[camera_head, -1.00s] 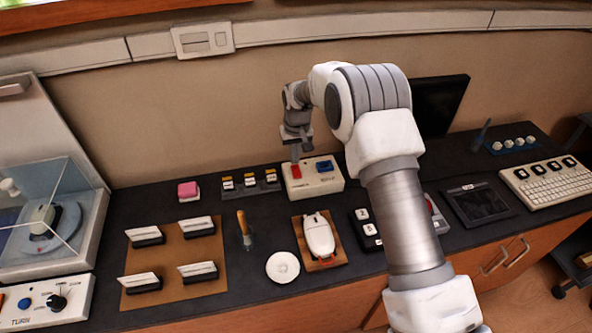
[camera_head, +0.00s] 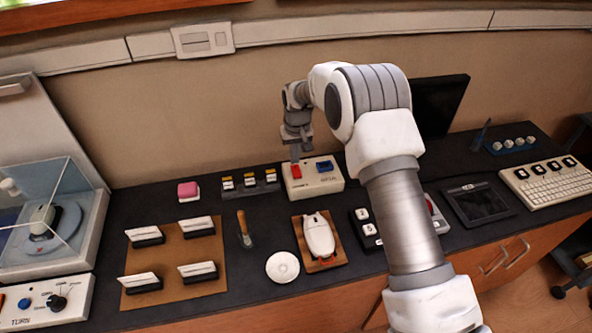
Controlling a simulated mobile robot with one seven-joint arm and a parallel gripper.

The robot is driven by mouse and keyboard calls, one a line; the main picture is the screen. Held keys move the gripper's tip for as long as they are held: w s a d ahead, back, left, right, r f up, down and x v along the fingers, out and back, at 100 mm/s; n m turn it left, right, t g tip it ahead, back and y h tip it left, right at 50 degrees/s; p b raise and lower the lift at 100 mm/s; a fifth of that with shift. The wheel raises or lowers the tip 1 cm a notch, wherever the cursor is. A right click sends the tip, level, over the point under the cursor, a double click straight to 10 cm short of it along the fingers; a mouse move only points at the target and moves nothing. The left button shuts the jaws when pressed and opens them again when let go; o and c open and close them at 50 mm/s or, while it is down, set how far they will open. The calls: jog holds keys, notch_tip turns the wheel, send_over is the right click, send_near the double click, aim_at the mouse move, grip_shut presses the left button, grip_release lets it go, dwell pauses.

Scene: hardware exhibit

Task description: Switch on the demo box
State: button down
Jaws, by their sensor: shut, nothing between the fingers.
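The demo box is most likely the cream box (camera_head: 318,184) at the back of the counter, with a red rocker (camera_head: 296,171) on its left and a blue rocker (camera_head: 324,166) on its right. My gripper (camera_head: 295,160) points down just above the red rocker, its fingers shut and empty. The fingertips appear at or very near the rocker's top; I cannot tell whether they touch. The lettering on the box is too small to read, and the rocker's tilt is unclear.
A row of small yellow-topped switches (camera_head: 250,182) and a pink block (camera_head: 188,191) stand left of the box. A white device on a brown board (camera_head: 318,236) and a white disc (camera_head: 282,267) lie in front. A dark screen (camera_head: 440,104) stands behind my arm.

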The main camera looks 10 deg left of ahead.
aim_at(295, 167)
jog(key=shift+f+b, duration=0.7)
jog(key=shift+f, duration=0.25)
dwell(0.4)
jog(key=shift+r+p, duration=1.65)
jog(key=shift+r, duration=1.9)
